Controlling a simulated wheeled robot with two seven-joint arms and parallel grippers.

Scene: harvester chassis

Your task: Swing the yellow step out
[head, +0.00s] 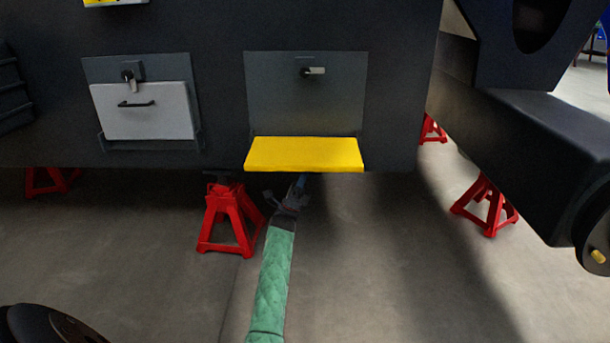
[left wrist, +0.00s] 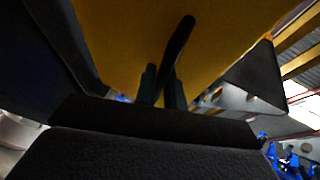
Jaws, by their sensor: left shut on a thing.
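The yellow step (head: 304,154) sticks out from the lower edge of a grey recessed panel (head: 281,92) in the dark chassis side. Its broad top face shows and looks roughly level. My left gripper (head: 298,185) is just below the step's front edge, with its tips partly hidden under it. In the left wrist view, the yellow underside of the step (left wrist: 130,28) fills the top. A dark handle (left wrist: 179,45) hangs from it, and my left gripper (left wrist: 162,88) is shut on this handle. My right gripper is not in view.
A dark latch with a light lever (head: 313,71) sits on the panel above the step. A white drawer-like door (head: 146,111) with a black handle is to the left. Red jack stands (head: 230,218) and (head: 487,205) support the chassis. The floor below the step's right is clear.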

